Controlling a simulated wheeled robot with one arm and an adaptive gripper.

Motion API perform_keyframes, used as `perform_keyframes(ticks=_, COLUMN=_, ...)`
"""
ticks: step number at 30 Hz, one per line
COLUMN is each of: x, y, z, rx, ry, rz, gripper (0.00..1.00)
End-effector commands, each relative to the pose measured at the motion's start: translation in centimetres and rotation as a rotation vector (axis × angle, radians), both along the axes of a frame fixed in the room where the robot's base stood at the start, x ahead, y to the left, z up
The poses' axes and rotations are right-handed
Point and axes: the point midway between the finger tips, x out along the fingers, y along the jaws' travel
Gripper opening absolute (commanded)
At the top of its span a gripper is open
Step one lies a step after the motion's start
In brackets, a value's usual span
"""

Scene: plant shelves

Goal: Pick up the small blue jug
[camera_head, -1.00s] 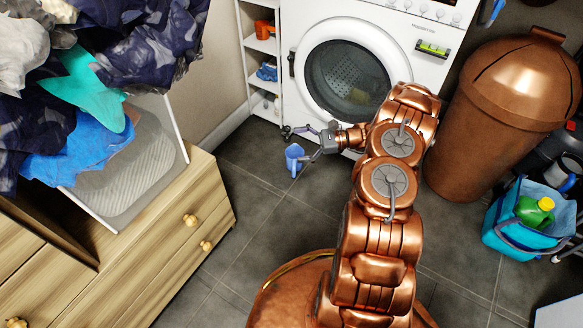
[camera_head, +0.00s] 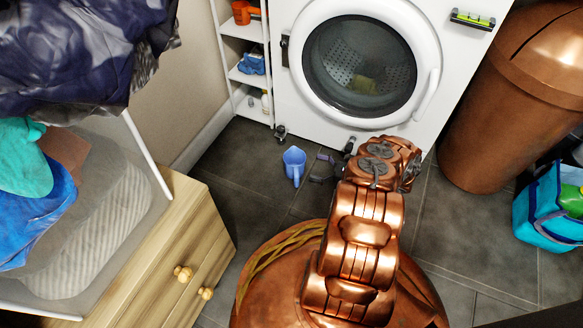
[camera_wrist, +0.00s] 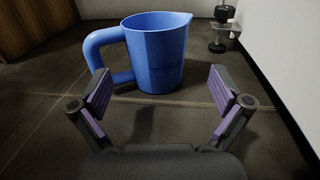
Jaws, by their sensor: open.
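The small blue jug (camera_head: 294,165) stands upright on the dark tiled floor in front of the washing machine, in the head view. It also shows in the wrist view (camera_wrist: 157,55), with its handle on the left and its spout on the right. My gripper (camera_wrist: 161,92) is open and empty, its two purple-padded fingers spread on the near side of the jug, which stands beyond them. In the head view my gripper (camera_head: 322,168) is low, just right of the jug, and partly hidden by my arm.
The white washing machine (camera_head: 437,112) stands behind the jug, with a small foot (camera_wrist: 222,30) near it. A white shelf (camera_head: 240,79) is at the back left. A wooden drawer unit (camera_head: 180,238) is at left, a copper bin (camera_head: 490,130) and teal caddy (camera_head: 540,213) at right.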

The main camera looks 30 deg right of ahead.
Motion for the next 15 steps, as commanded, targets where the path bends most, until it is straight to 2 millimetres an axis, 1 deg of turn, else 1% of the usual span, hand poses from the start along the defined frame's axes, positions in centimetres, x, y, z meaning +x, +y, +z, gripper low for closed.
perform_keyframes(ticks=4, x=1.3, y=1.1, z=0.1, rx=0.001, ry=-0.001, rz=0.006, gripper=1.0)
perform_keyframes(ticks=11, x=2.4, y=2.1, z=-0.1, rx=-0.002, ry=0.0, rz=0.005, gripper=1.0)
perform_keyframes(ticks=15, x=3.5, y=3.3, z=-0.5, rx=-0.001, ry=0.0, rz=0.005, gripper=1.0)
